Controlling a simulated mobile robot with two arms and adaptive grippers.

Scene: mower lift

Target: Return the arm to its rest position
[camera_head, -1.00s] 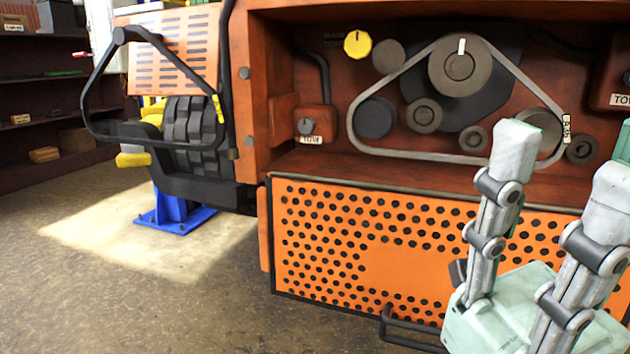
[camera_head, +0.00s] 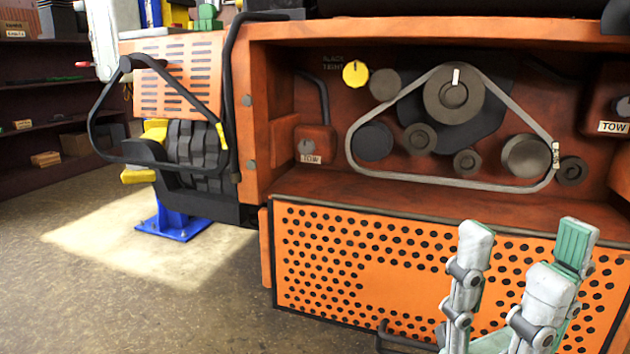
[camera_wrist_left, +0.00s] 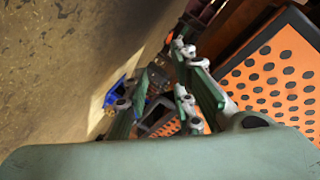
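My right gripper (camera_head: 518,240) is at the lower right of the head view, in front of the orange perforated panel (camera_head: 345,255). Its fingers point up and stand apart, with nothing between them. My left gripper (camera_wrist_left: 155,85) shows in the left wrist view, its green and grey fingers spread with a gap between them. No held object is visible there. I cannot make out the left gripper in the head view. The orange mower (camera_head: 250,125) stands ahead, with its belt (camera_head: 400,100) and pulleys in an open bay.
A dark handle (camera_head: 385,335) is at the perforated panel's lower edge, partly behind my right gripper. A black bar frame (camera_head: 95,130) juts out at the mower's left. A blue stand (camera_head: 175,222) is on the floor. Floor (camera_head: 110,310) at lower left is clear; shelves (camera_head: 60,100) stand behind.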

